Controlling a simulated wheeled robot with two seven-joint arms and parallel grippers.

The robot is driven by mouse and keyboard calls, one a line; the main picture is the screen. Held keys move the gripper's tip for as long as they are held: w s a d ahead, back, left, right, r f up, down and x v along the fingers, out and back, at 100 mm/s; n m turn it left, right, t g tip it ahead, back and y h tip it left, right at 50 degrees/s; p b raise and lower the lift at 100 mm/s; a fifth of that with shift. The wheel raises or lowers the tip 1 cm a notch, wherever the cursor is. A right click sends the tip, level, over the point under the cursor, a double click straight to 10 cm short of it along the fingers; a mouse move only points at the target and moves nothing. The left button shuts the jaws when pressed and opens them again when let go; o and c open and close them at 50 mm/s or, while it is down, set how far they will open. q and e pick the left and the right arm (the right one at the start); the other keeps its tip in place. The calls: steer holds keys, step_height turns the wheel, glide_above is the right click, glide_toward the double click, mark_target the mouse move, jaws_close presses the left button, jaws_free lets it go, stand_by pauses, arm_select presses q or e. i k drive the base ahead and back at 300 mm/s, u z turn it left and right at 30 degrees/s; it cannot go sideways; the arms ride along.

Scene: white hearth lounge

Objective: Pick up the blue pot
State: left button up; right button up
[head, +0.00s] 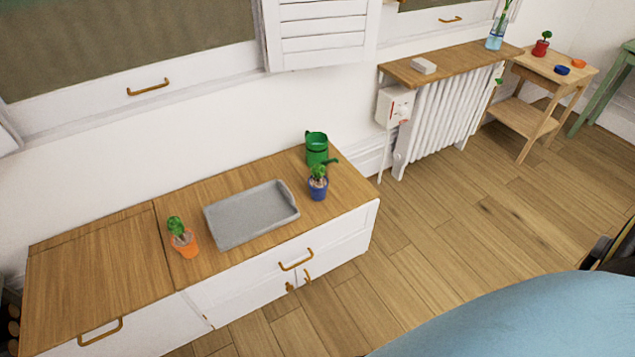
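The blue pot (318,188) holds a small green plant and stands upright on the wooden top of a low white cabinet (345,181), near its right front part. It is just right of a grey tray and in front of a green watering can (317,146). The can's spout reaches close to the plant; I cannot tell if they touch. Neither of my grippers is in the head view.
A grey tray (250,214) lies in the middle of the cabinet top. An orange pot (185,243) with a plant stands left of it. A radiator (440,120) and a small wooden table (548,70) with a red pot (540,48) stand right. A light-blue rounded surface (530,325) fills the lower right.

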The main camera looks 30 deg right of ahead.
mark_target(319, 184)
steer(key=z, duration=0.6)
steer(key=i, duration=1.05)
steer(key=u, duration=0.45)
